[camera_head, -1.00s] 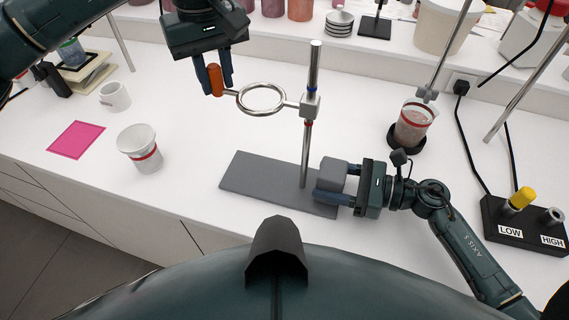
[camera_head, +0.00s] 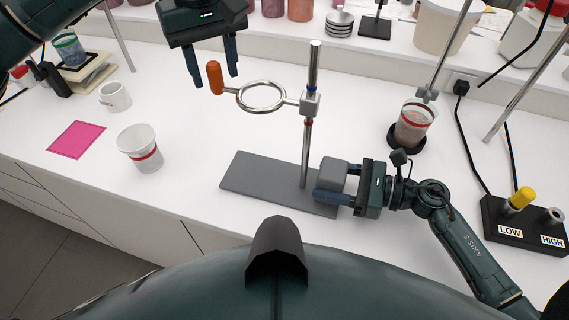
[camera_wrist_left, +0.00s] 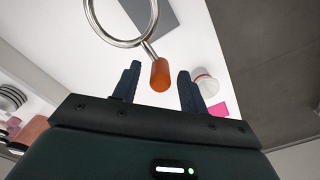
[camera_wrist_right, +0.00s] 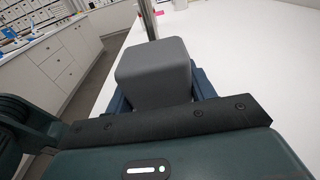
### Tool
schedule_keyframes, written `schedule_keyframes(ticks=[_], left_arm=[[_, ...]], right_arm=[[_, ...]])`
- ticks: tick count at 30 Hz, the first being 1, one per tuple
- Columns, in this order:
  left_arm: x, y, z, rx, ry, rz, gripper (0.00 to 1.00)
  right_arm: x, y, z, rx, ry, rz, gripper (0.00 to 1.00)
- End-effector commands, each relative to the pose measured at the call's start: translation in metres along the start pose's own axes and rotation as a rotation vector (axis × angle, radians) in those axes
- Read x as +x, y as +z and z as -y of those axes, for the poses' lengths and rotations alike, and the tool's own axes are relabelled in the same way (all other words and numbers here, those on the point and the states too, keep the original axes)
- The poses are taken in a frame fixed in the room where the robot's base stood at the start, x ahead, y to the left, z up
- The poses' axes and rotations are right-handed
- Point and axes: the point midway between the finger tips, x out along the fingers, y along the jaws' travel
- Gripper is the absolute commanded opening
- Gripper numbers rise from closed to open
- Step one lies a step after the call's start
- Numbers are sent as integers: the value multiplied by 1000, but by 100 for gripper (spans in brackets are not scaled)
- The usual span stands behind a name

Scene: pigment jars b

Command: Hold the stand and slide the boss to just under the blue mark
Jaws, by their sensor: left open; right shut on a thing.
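The stand has a flat grey base (camera_head: 262,180), an upright steel rod (camera_head: 307,150) and a grey block (camera_head: 331,175) on the base's right end. The boss (camera_head: 310,103) sits on the rod just under the blue mark (camera_head: 312,88); a red mark shows below it. A steel ring (camera_head: 262,96) with an orange handle (camera_head: 214,78) extends left from the boss. My left gripper (camera_head: 212,80) is open around or just above the handle, not clamping it; the handle shows between the fingers in the left wrist view (camera_wrist_left: 160,75). My right gripper (camera_head: 335,182) is shut on the grey block (camera_wrist_right: 155,75).
A white cup with a red band (camera_head: 140,148), a mug (camera_head: 115,96) and a pink mat (camera_head: 76,139) lie to the left. A jar of reddish contents (camera_head: 412,124) stands right of the rod. A LOW/HIGH switch box (camera_head: 524,222) is at far right.

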Motion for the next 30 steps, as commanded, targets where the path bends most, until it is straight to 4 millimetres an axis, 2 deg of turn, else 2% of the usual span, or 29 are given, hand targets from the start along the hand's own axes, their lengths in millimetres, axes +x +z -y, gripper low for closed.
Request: schedule_keyframes(ticks=[1,9,13,18,27,28,30], left_arm=[[-10,0,0,0,3,-4,43],[-69,1,0,0,4,-3,43],[-90,1,1,0,2,-4,43],[-104,2,1,2,2,-2,43],[-106,2,1,3,2,-1,43],[-106,2,1,3,2,-1,43],[-106,2,1,3,2,-1,43]], right_arm=[[-1,-8,-1,4,-1,-16,20],[-1,-8,-1,4,0,-16,20],[-1,-8,-1,4,0,-16,20],[-1,-8,-1,4,1,-16,20],[-1,-8,-2,5,1,-17,20],[-1,-8,-2,5,1,-16,57],[-1,-7,-1,5,1,-14,63]])
